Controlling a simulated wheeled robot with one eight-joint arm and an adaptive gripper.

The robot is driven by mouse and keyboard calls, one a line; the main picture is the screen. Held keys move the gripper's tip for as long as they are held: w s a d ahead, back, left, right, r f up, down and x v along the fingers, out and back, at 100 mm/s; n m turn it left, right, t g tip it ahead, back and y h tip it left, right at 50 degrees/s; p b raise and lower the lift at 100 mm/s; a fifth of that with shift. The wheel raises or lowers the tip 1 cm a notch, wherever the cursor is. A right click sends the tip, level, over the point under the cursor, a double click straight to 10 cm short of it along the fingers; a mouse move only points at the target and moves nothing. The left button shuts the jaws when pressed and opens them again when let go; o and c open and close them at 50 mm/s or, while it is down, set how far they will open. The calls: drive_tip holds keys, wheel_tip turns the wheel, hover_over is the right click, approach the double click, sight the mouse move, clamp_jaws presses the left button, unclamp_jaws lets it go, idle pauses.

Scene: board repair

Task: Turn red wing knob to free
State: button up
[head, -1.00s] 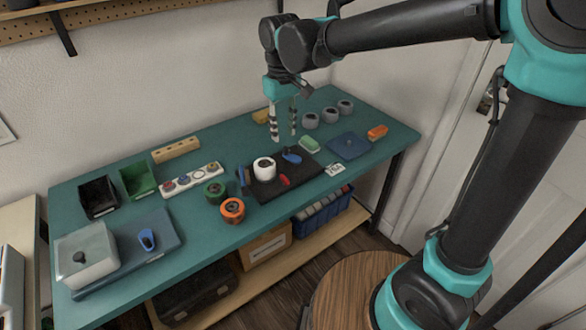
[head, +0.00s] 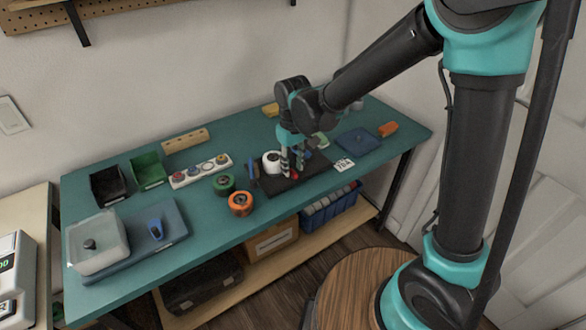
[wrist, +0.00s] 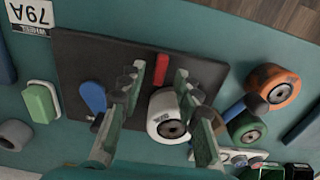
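The red wing knob (wrist: 161,70) sits on the dark board (wrist: 75,70); it also shows low between my fingers in the head view (head: 294,175). My gripper (wrist: 160,74) is open, with one fingertip on each side of the red knob in the wrist view. I see gaps between the fingers and the knob there; how far the tips are above the board is unclear. A white wheel (wrist: 164,118) stands on the board close by, partly behind a finger in the wrist view. A blue wing knob (wrist: 93,96) is on the board at the left.
A label card (head: 344,165), a blue pad (head: 357,141) and an orange block (head: 388,129) are at the right.

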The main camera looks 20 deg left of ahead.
drive_tip(key=shift+f, duration=0.8)
clamp_jaws()
